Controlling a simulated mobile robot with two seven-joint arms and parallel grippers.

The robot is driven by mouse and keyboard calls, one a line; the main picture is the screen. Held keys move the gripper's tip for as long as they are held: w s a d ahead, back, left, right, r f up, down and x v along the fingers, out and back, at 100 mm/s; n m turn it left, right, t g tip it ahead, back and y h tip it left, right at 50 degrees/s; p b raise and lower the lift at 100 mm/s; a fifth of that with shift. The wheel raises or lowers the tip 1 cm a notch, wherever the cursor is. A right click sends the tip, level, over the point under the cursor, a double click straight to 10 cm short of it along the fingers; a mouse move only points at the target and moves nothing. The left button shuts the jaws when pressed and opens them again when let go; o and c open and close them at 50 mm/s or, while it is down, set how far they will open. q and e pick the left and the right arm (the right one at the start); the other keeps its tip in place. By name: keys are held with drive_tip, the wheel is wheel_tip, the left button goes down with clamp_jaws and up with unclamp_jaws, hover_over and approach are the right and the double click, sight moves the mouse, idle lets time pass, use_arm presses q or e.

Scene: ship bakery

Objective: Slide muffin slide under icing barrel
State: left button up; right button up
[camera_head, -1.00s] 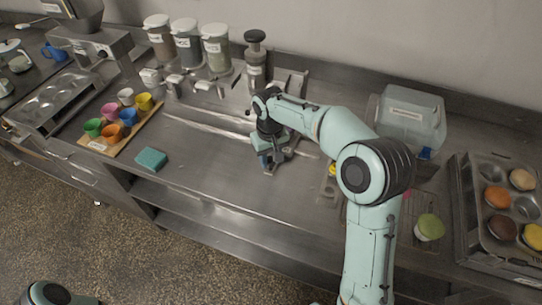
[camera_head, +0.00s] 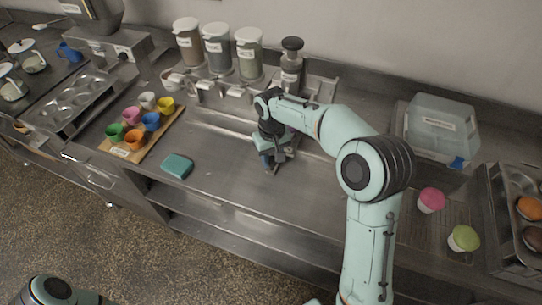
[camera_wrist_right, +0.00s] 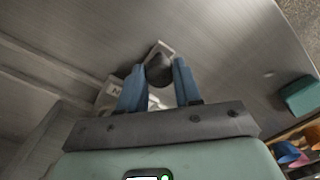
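The icing barrel (camera_head: 291,72), a metal cylinder with a dark top knob, stands upright at the back of the counter. My right gripper (camera_head: 267,163) is low over the counter, in front of the barrel and slightly left of it in the head view. In the right wrist view, its blue fingers (camera_wrist_right: 158,80) press on both sides of a dark rounded knob (camera_wrist_right: 159,68). The knob sits on a light grey piece (camera_wrist_right: 108,95), which I take as the muffin slide, mostly hidden by the gripper. My left gripper is out of view.
Metal rails (camera_head: 222,122) run along the counter left of my gripper. A teal sponge (camera_head: 177,166) and a board of coloured cups (camera_head: 160,137) lie further left. Lidded jars (camera_head: 249,55) stand behind. Pink (camera_head: 431,200) and green (camera_head: 463,238) muffins are at right.

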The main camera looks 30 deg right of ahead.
drive_tip(key=o, duration=0.3)
drive_tip(key=shift+o, duration=0.2)
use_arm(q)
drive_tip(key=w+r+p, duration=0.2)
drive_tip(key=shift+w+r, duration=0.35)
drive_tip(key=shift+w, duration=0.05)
use_arm(e)
wheel_tip(320, 180, up, 13)
drive_tip(key=shift+r, duration=0.2)
